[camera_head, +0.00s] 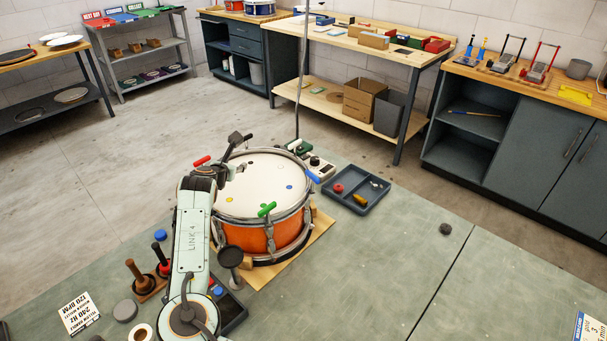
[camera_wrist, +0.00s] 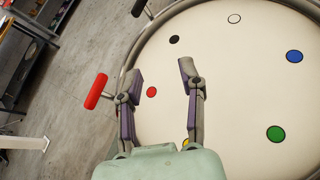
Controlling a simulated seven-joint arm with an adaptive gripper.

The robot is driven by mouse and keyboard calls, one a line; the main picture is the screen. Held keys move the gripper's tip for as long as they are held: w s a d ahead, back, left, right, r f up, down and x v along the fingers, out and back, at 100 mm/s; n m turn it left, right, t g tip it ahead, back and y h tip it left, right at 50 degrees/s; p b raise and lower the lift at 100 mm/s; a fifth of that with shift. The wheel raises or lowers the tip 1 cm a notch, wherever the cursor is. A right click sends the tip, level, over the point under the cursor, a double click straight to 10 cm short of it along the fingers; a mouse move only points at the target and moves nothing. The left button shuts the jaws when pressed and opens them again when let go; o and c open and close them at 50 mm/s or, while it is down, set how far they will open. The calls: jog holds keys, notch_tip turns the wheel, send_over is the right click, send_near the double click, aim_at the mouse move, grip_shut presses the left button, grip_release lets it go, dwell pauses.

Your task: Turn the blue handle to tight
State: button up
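The blue handle (camera_head: 313,176) sticks out from the right rim of the orange drum (camera_head: 247,237), beside the blue dot on its white head (camera_head: 262,178). It is out of the wrist view. My gripper (camera_wrist: 161,71) is open and empty over the left part of the drum head, around the red dot (camera_wrist: 151,92). In the head view my gripper is partly hidden by my arm, well left of the blue handle. The red handle (camera_wrist: 97,91) lies just left of my gripper. The green handle (camera_head: 267,209) is at the drum's front.
A grey tray (camera_head: 340,199) with small items sits right of the drum, near the blue handle. A thin pole (camera_head: 302,80) and a control box (camera_head: 318,167) stand behind. The bench at front right is mostly clear. Mallets (camera_head: 161,262) stand at left.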

jog(key=n+y, duration=0.1)
jog(key=w+y, duration=0.1)
jog(key=shift+a+f+n+y, duration=0.1)
jog(key=shift+n+y, duration=0.2)
jog(key=shift+n, duration=0.1)
jog(key=shift+w+n+y, duration=0.2)
jog(key=shift+n+y, duration=0.6)
jog(key=shift+y, duration=0.2)
jog(key=d+n+y, duration=0.1)
jog(key=s+d+r+n+y, duration=0.1)
jog(key=d+n+y, duration=0.1)
jog(key=s+d+r+n+y, duration=0.1)
jog(key=d+y, duration=0.1)
jog(key=shift+s+d+n, duration=0.15)
jog(key=shift+n, duration=0.25)
jog(key=s+d+r+n+g+y, duration=0.1)
jog(key=s+d+n+g+y, duration=0.1)
jog(key=s+d+n, duration=0.3)
jog(key=m+h, duration=0.3)
send_near(306, 174)
jog(key=f+x, duration=0.1)
jog(key=x, duration=0.3)
jog(key=shift+s+d+r+t, duration=0.15)
jog(key=shift+d+r+t, duration=0.05)
jog(key=shift+d+t, duration=0.2)
jog(key=shift+x, duration=3.45)
grip_shut()
